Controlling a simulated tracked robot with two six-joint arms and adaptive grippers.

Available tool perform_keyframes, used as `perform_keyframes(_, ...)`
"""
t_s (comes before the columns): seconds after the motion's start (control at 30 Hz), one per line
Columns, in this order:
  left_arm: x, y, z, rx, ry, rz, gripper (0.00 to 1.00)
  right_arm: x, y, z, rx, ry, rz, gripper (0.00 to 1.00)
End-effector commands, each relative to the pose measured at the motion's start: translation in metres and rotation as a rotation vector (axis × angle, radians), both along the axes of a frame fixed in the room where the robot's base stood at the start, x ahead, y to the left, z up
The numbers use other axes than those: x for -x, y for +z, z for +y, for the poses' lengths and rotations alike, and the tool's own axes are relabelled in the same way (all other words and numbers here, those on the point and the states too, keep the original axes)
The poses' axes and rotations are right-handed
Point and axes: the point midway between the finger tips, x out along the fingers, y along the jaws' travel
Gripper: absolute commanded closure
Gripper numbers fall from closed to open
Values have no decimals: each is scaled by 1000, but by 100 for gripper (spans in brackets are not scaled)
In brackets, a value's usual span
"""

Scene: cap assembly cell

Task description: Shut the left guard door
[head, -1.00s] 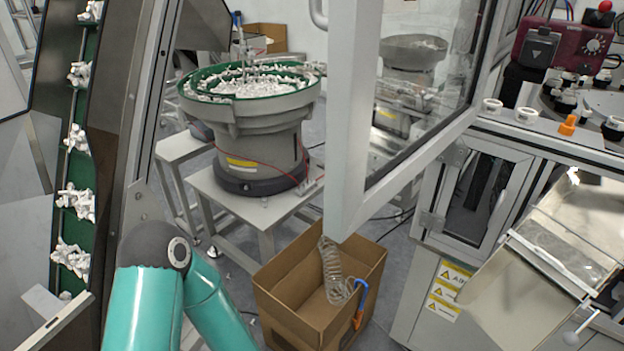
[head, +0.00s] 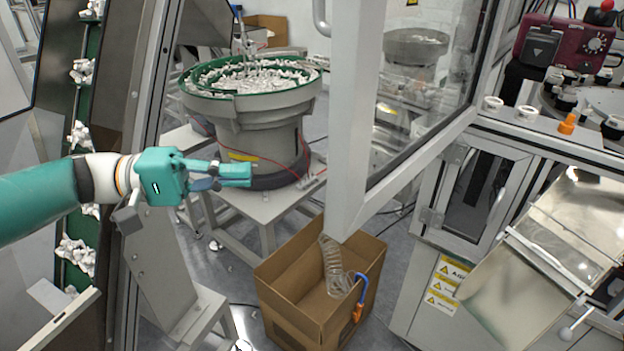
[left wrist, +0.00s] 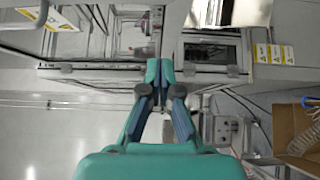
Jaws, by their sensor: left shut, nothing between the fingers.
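The left guard door (head: 345,120), a pale metal frame around a clear pane (head: 425,80), stands open in the head view. It is swung out from the cell, with its free edge toward me. A grey handle (head: 321,18) is on that edge near the top of the view. My left gripper (head: 248,175) is shut and empty, pointing right. It shows to the left of the door's free edge, with a gap between them in the picture. Its shut fingers also show in the left wrist view (left wrist: 160,72). My right gripper is in neither view.
A bowl feeder (head: 250,100) full of white parts stands behind my left gripper. An open cardboard box (head: 285,310) with a coiled hose is on the floor below the door. A green conveyor (head: 62,140) rises at the left. The cell's worktop (head: 540,125) is at the right.

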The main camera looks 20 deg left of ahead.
Motion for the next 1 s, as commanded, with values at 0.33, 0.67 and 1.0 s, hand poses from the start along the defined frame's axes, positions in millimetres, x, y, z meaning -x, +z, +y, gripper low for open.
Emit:
perform_keyframes(0.33,-23,2,-61,1,-7,7,100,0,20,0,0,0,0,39)
perform_keyframes(0.67,-22,0,-110,-1,-3,8,100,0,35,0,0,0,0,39)
perform_keyframes(1.0,-17,-2,-120,-2,1,6,100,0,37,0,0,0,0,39)
